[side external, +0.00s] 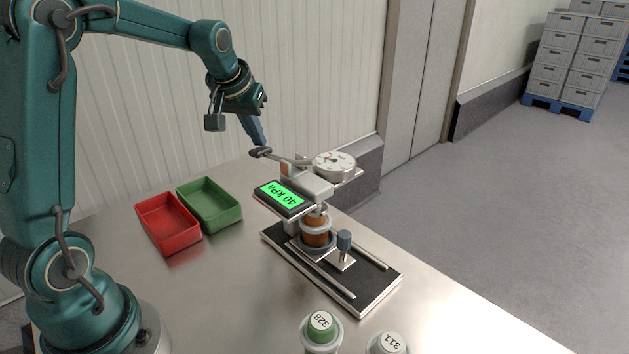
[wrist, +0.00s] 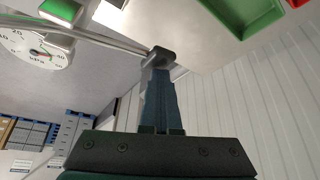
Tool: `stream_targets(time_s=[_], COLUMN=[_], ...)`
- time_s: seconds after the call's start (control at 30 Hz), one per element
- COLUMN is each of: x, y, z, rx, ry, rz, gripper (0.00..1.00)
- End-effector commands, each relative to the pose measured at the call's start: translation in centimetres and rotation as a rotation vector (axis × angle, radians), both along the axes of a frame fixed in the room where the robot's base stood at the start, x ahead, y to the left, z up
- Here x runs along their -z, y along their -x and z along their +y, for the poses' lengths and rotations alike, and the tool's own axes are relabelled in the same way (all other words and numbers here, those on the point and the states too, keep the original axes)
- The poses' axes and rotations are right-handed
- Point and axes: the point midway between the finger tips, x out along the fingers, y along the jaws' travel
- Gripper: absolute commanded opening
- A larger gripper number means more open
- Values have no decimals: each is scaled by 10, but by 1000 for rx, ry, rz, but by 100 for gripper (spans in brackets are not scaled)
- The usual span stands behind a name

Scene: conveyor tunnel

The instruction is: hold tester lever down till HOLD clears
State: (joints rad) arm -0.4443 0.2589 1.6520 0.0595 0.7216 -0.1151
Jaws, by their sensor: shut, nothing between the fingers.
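The tester (side external: 300,184) stands on the metal table with a round dial gauge (side external: 334,164) on top. Its green-lit display (side external: 281,197) reads 40 kPa. An amber-brown jar (side external: 316,232) sits upright under its head. The lever (side external: 279,159) reaches out to the left and ends in a dark grip (side external: 260,152). My gripper (side external: 258,139) is shut and empty, with its fingertips at the lever's grip, seemingly touching it from above. In the wrist view the fingers (wrist: 160,70) meet the dark grip (wrist: 158,55), and the gauge (wrist: 36,45) shows at the left.
A red tray (side external: 168,222) and a green tray (side external: 209,204) lie left of the tester. Two capped containers, marked 328 (side external: 321,328) and 311 (side external: 388,344), stand at the front edge of the picture. The table right of the tester base is clear.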

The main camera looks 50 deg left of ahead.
Motion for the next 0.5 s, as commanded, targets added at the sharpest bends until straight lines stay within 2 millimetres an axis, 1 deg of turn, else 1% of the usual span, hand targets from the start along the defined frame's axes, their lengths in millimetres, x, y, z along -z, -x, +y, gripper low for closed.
stream_targets(time_s=[0.03,0.07,0.5], x=[4,3,-26], y=[4,4,3], z=[-2,-2,-5], rx=[2,2,1], ry=[9,9,5], rz=[25,25,12], gripper=[0,0,0])
